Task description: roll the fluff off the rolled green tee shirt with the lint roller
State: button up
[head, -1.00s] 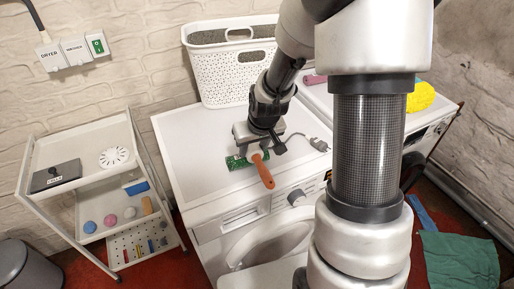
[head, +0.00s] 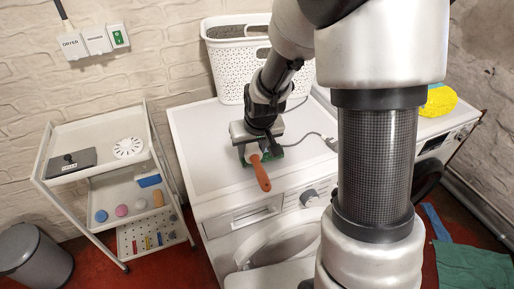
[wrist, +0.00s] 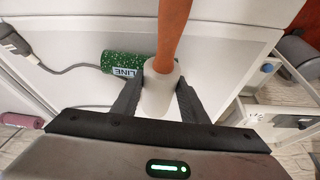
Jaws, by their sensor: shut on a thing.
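The rolled green tee shirt (head: 279,154) lies on the white machine top in the head view, largely hidden by my gripper. In the wrist view the shirt (wrist: 122,64) shows as a green roll with white specks and a white label with letters. My gripper (head: 262,152) is shut on the lint roller, whose orange handle (head: 261,175) points toward the machine's front edge. In the wrist view the fingers (wrist: 158,95) grip the roller's white roll (wrist: 158,92). The roll is close beside the shirt's label end; whether they touch is unclear.
A grey plug (head: 331,143) and its cord lie right of the shirt. A white basket (head: 226,70) stands behind. A pink item (wrist: 22,121) shows in the wrist view. A yellow item (head: 439,101) is at right, a trolley (head: 95,150) at left. The machine top's left part is clear.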

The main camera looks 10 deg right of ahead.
jog(key=shift+a, duration=0.25)
jog(key=shift+w+d, duration=0.1)
jog(key=shift+d, duration=1)
jog(key=shift+w+d, duration=0.15)
jog(key=shift+d, duration=1.95)
jog(key=shift+w+d+p, duration=0.15)
jog(key=shift+d+p, duration=0.25)
jog(key=shift+d, duration=0.7)
jog(key=shift+r, duration=0.1)
notch_tip(320, 180, up, 8)
jog(key=p, duration=0.5)
jog(key=shift+p, duration=0.35)
